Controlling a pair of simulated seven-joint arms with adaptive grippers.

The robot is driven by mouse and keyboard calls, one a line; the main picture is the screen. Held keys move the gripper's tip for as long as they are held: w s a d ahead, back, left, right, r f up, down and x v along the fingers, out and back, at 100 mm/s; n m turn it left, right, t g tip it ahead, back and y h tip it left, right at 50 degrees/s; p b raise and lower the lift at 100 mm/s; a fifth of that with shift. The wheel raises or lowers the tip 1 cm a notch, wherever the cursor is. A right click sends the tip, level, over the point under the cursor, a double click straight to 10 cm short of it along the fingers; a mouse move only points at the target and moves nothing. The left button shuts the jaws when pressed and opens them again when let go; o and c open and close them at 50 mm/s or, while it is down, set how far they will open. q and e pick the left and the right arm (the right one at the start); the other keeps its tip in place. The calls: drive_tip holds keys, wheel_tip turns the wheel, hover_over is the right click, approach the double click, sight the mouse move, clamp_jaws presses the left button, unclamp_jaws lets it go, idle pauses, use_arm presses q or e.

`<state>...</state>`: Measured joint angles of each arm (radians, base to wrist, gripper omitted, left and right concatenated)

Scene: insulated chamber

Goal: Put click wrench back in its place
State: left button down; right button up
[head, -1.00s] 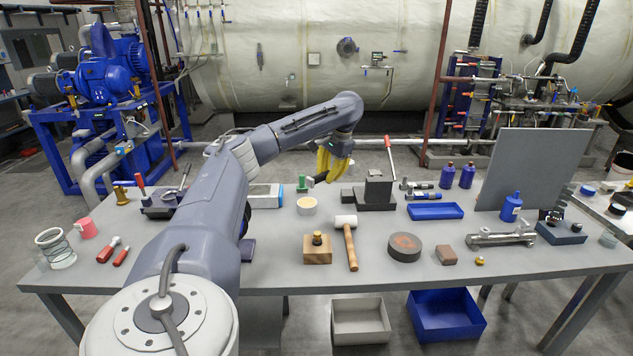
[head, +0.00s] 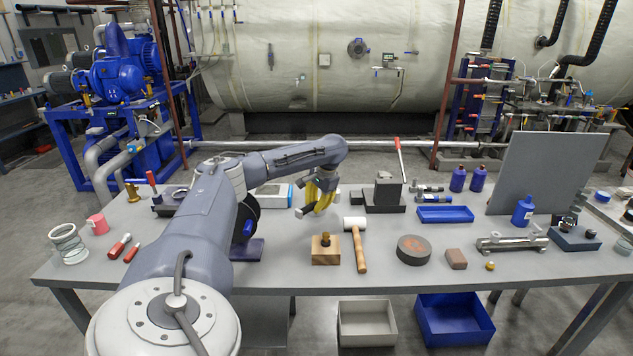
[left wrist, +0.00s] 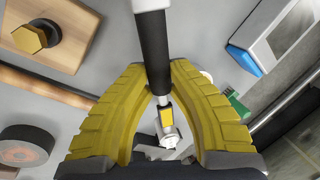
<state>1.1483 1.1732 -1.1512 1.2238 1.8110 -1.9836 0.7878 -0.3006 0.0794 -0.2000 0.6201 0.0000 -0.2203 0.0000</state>
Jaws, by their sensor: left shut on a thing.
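A wrench-like tool, which I take to be the click wrench (left wrist: 154,42), has a black grip, a silver end, a yellow mark and a round metal head. My left gripper (left wrist: 157,72), with yellow ribbed fingers, is shut on it across the black grip. In the head view my left gripper (head: 319,197) is over the middle of the table, behind the mallet. Only a short dark and grey end of the tool (head: 304,211) shows there, at the left of the fingers. My right gripper is in neither view.
On the grey table (head: 290,275), a wooden block with a brass knob (head: 325,250), a white-headed mallet (head: 360,245) and a dark disc (head: 413,250) stand in front of the gripper. A dark vise-like block (head: 384,196) and a blue tray (head: 445,214) are to its right.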

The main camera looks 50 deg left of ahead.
sight(314, 230)
use_arm(q)
drive_tip(key=shift+f, duration=3.85)
drive_tip(key=c, duration=1.3)
unclamp_jaws()
drive_tip(key=shift+f, duration=0.1)
drive_tip(key=v, duration=1.1)
drive_tip(key=shift+o, duration=0.9)
drive_tip(key=shift+d+r, duration=0.15)
drive_tip(key=shift+r, duration=0.45)
